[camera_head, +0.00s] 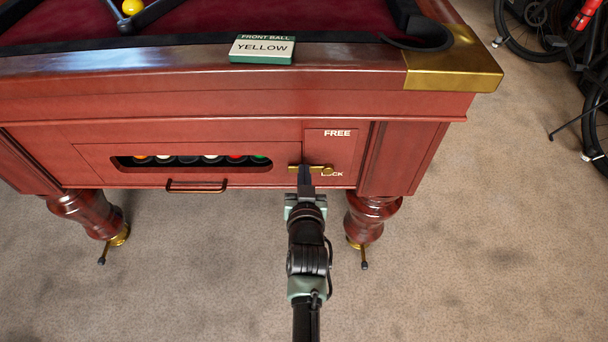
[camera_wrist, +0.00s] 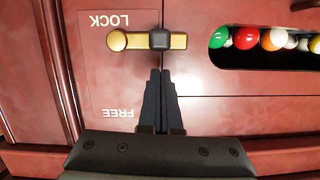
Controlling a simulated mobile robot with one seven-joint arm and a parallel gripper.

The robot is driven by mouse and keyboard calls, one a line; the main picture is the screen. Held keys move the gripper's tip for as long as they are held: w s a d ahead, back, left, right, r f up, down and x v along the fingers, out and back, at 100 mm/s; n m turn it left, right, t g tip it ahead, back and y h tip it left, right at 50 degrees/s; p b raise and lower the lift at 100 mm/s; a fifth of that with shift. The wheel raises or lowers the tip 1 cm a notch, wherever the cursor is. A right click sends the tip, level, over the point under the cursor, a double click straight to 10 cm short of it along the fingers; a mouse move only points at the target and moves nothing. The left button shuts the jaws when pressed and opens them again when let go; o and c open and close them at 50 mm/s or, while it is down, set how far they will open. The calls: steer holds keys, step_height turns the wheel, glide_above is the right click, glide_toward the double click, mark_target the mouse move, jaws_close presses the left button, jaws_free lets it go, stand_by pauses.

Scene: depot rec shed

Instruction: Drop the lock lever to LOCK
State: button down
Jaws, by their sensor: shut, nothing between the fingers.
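The lock lever (camera_head: 322,169) is a brass bar with a round knob on the front of the red-brown pool table. It lies level, knob to the right in the head view, just above the LOCK label (camera_head: 332,174). The FREE label (camera_head: 337,133) is higher on the panel. In the upside-down wrist view the lever (camera_wrist: 135,41) crosses a black block (camera_wrist: 160,39). My gripper (camera_head: 304,168) is shut and empty, its tips by the lever's middle. In the wrist view my gripper (camera_wrist: 160,73) ends on the FREE side of the bar; I cannot tell if it touches.
A ball slot (camera_head: 190,161) with several balls is left of the lever, above a brass handle (camera_head: 197,187). A FRONT BALL YELLOW sign (camera_head: 262,48) sits on the rail. Turned legs (camera_head: 372,216) stand below. Bicycles (camera_head: 593,125) are at the right; carpet lies clear around the front.

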steer(key=r+p+v, duration=0.2)
steer(key=p+v, duration=0.2)
steer(key=v, duration=0.6)
steer(key=shift+r, duration=0.2)
steer(key=w+r+t, duration=0.2)
steer(key=r+t, duration=0.1)
steer(key=r, duration=1.5)
steer(key=w+r+t, duration=0.3)
steer(key=r, duration=1.4)
steer(key=s+r+t, duration=0.3)
steer(key=s+r, duration=0.5)
steer(key=r, duration=0.5)
steer(key=s+r+t, duration=0.3)
steer(key=s+r, duration=0.5)
steer(key=r, duration=0.5)
step_height(320, 180, up, 29)
steer(key=p, duration=3)
steer(key=shift+w+a+n, duration=0.15)
steer(key=shift+w+n, duration=0.1)
steer(key=shift+n, duration=0.15)
